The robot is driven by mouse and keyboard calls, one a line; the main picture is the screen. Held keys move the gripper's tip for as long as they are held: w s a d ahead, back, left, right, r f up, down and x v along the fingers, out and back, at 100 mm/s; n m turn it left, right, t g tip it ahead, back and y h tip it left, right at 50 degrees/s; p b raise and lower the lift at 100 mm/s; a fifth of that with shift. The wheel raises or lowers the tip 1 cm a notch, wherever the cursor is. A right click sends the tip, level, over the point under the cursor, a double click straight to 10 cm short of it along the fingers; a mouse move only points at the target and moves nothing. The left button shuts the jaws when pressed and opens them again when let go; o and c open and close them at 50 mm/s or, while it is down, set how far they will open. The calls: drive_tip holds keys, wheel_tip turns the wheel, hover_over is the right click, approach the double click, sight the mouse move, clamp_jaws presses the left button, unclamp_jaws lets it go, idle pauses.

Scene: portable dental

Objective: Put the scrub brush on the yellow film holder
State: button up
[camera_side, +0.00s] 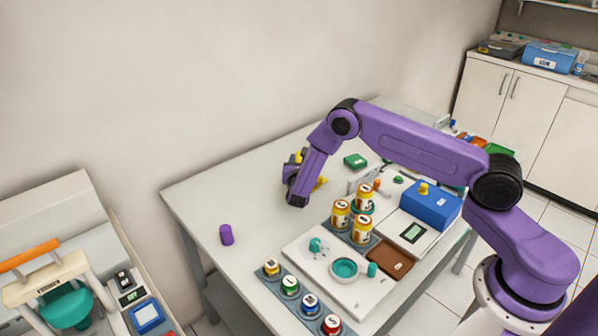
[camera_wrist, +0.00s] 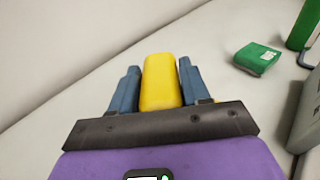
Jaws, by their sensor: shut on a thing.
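My gripper (camera_wrist: 160,88) is shut on a rounded yellow block, seemingly the scrub brush (camera_wrist: 161,82), with one blue-grey finger on each side of it. In the side view my gripper (camera_side: 295,168) is at the back left of the table, and a bit of yellow shows at it. Another yellow piece (camera_side: 320,184) shows just right of my wrist, low by the table; it may be the yellow film holder, mostly hidden by my arm. I cannot tell whether the held block touches anything below.
A green box (camera_side: 355,161) lies right of my gripper. A purple cylinder (camera_side: 227,235) stands front left. The table between is clear.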

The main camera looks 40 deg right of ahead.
drive_tip(key=shift+w+f, duration=0.5)
drive_tip(key=shift+f, duration=0.1)
drive_tip(key=shift+w+d+f, duration=0.1)
drive_tip(key=shift+f, duration=1.45)
drive_tip(key=shift+f, duration=0.2)
drive_tip(key=o, duration=1.2)
drive_tip(key=shift+r, duration=0.1)
drive_tip(key=shift+a+r, duration=0.1)
drive_tip(key=shift+a, duration=0.1)
drive_tip(key=v, duration=1.1)
drive_tip(key=shift+s+a, duration=0.2)
drive_tip(key=shift+s, duration=0.2)
